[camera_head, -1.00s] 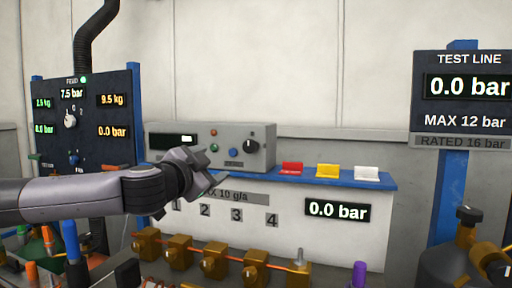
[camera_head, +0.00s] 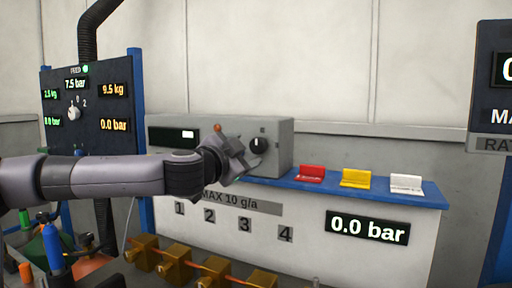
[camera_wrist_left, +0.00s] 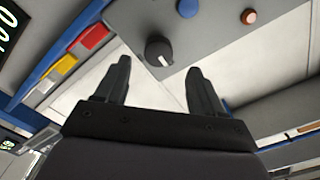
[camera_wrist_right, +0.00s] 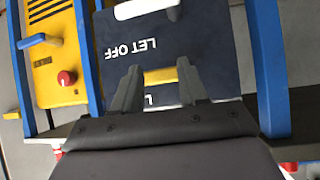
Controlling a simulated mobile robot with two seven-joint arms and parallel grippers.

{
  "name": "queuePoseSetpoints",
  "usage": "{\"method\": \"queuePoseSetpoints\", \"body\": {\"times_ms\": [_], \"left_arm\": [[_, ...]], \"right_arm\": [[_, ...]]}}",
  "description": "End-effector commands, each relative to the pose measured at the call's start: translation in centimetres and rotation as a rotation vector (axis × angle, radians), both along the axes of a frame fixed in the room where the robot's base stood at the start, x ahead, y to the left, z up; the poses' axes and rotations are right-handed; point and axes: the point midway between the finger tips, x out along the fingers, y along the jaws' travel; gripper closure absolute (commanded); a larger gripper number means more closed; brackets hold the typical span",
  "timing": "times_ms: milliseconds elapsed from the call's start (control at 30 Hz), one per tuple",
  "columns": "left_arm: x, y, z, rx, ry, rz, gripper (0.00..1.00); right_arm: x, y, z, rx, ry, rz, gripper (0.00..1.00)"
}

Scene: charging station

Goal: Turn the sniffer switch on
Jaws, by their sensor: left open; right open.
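The grey box (camera_head: 275,133) on the blue shelf carries a dark display and a black rotary knob (camera_head: 258,146) with a light pointer mark. I cannot read a sniffer label on it. My left gripper (camera_head: 247,166) is in front of the box, just below and left of the knob, and hides part of its face. In the left wrist view the knob (camera_wrist_left: 158,50) lies ahead between the open, empty fingers (camera_wrist_left: 158,82), apart from both. My right gripper (camera_wrist_right: 158,82) is open and empty, facing a dark panel lettered "LET OFF" (camera_wrist_right: 150,50).
Red (camera_head: 311,173), yellow (camera_head: 356,178) and white (camera_head: 406,184) blocks sit on the shelf right of the box. A gauge panel (camera_head: 92,140) stands at the left. Brass valves (camera_head: 178,264) run below. Blue posts (camera_wrist_right: 270,70) flank the right gripper's panel.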

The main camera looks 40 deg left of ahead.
Motion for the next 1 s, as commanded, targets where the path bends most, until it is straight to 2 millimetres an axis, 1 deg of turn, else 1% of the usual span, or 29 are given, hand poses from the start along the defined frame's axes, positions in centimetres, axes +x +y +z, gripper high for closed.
{"method": "queuePoseSetpoints", "body": {"times_ms": [600,800,1000], "left_arm": [[4.9,1.5,0.0,0.003,0.003,-0.001,0.31],[5.7,1.7,0.0,0.001,0.001,-0.004,0.31],[5.8,1.7,0.0,0.0,0.0,-0.003,0.31]], "right_arm": [[0.0,0.0,0.6,0.0,0.001,0.0,0.57],[0.0,0.0,0.7,0.0,0.001,0.0,0.57],[0.0,0.0,0.7,0.0,-0.001,0.0,0.57]]}}
